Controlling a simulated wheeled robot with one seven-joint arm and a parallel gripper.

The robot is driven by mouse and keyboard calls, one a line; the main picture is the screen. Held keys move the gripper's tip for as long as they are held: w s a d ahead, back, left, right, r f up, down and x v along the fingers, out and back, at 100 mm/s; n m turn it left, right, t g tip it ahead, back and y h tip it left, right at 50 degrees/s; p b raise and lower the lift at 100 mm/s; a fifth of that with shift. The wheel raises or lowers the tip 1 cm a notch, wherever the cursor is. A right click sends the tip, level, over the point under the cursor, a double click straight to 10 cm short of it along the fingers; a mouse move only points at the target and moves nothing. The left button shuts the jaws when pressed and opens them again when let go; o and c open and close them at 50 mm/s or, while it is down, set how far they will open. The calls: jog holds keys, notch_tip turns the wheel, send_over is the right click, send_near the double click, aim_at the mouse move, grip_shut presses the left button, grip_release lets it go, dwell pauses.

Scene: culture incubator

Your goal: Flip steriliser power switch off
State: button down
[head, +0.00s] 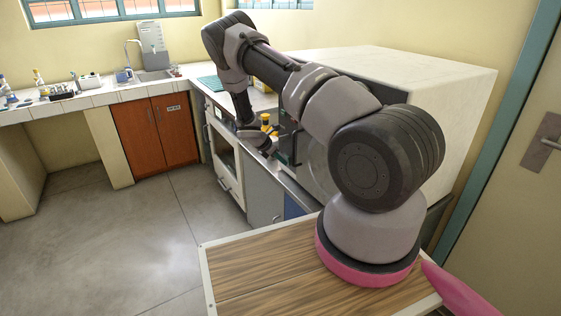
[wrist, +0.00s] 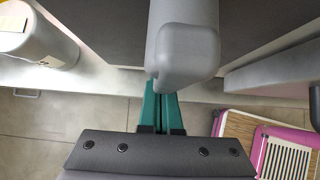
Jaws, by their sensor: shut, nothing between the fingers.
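A large white box-shaped appliance (head: 430,85) stands on the bench; I cannot tell for sure that it is the steriliser. My gripper (head: 286,157) is at its front left side, partly hidden by my arm. In the wrist view my gripper's green fingers (wrist: 160,88) are together, with nothing held. Their tips are at the lower end of a grey rounded part (wrist: 186,55) that sticks out from a dark face (wrist: 100,30). I cannot tell whether they touch it. No power switch can be made out in either view.
Yellow-capped containers (head: 265,119) stand near the gripper. A white oven-like unit (head: 225,160) sits below the counter. The floor (head: 120,230) at left is clear.

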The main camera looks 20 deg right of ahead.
jog(key=shift+r, duration=0.15)
jog(key=shift+w+d+r, duration=0.15)
jog(key=shift+d+r, duration=0.05)
jog(key=shift+r, duration=0.65)
jog(key=s+a+r, duration=0.1)
jog(key=a+r, duration=0.1)
jog(key=a, duration=0.4)
jog(key=s+a+r, duration=0.1)
jog(key=a+r, duration=0.2)
jog(key=a, duration=0.3)
jog(key=shift+s+a, duration=0.2)
jog(key=shift+s, duration=0.15)
